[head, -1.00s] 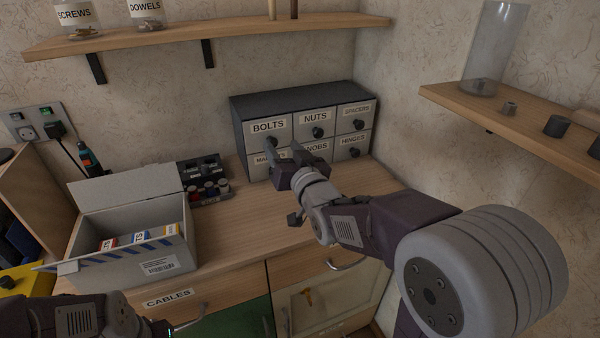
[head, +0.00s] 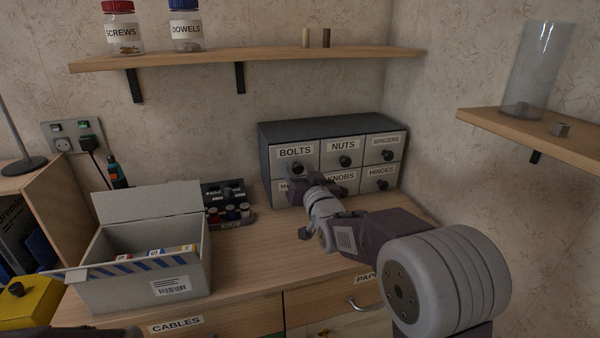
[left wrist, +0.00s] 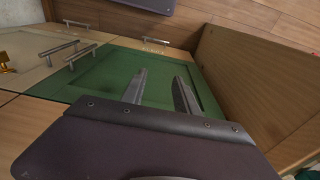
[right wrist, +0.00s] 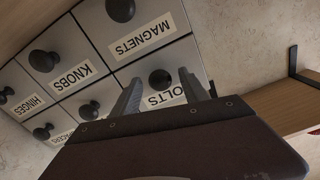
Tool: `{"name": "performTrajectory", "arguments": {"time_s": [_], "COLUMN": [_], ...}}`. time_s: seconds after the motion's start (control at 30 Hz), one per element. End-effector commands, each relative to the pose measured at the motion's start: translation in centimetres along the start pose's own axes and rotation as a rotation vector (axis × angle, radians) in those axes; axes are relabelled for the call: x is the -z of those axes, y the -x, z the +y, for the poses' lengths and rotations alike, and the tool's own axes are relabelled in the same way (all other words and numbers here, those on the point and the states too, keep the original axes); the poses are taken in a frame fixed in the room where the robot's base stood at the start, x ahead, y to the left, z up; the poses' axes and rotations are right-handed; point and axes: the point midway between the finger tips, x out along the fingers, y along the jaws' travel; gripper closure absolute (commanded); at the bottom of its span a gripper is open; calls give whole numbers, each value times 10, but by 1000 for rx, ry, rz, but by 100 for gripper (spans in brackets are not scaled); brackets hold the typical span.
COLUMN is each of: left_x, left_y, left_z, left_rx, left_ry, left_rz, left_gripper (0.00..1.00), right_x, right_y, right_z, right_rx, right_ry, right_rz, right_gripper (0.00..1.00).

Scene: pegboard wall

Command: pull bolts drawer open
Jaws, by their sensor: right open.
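The bolts drawer (head: 283,161) is the upper left drawer of a small dark cabinet (head: 325,130) on the worktop. It looks flush with its neighbours. Its dark round knob (right wrist: 161,79) shows in the right wrist view, between the spread fingers as seen there. My right gripper (head: 294,170) is open at the drawer's front, around or just short of the knob; contact cannot be told. Its fingers (right wrist: 163,92) partly cover the BOLTS label. My left gripper (left wrist: 160,88) is open and empty, over a green cupboard door.
The nuts drawer (head: 332,155) and magnets drawer (right wrist: 130,25) adjoin it. A shelf (head: 270,58) with jars runs above the cabinet. A grey open box (head: 150,268) and a dark rack (head: 228,205) stand to the left. The worktop (head: 262,245) before the cabinet is clear.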

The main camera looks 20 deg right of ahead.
Motion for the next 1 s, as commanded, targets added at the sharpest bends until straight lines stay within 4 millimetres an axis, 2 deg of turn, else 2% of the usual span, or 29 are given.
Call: {"name": "performTrajectory", "arguments": {"time_s": [0.2,0.4,1.0], "left_x": [0,0,0], "left_y": [0,0,0], "left_z": [0,0,0], "left_rx": [0,0,0], "left_ry": [0,0,0], "left_rz": [0,0,0], "left_gripper": [64,64,64], "right_x": [0,0,0], "right_y": [0,0,0], "right_z": [0,0,0], "right_rx": [0,0,0], "right_ry": [0,0,0], "right_rz": [0,-1,-1], "right_gripper": [48,100,100]}}
